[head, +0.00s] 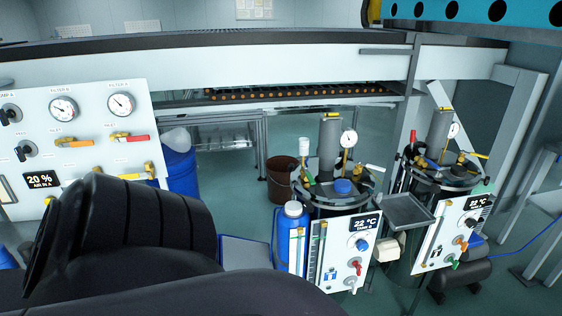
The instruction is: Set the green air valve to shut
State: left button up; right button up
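Several small valves are in the head view, and I cannot tell for sure which one is the green air valve. A small green handle (455,264) is low on the white front panel of the right tank. Another green piece (310,178) stands on the lid of the left tank, at its left side. Both are too small to tell whether they are open or shut. A large black part of my own arm fills the lower left and hides the bottom of the wall panel. Neither of my grippers shows.
The left tank (340,210) and right tank (437,180) carry gauges, displays and several knobs. A grey tray (404,212) sits between them. A blue bottle (292,228) stands left of the left tank. A white wall panel (90,110) with gauges and orange and red handles is at left.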

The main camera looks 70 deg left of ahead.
aim_at(310, 179)
jog(key=u, duration=1.9)
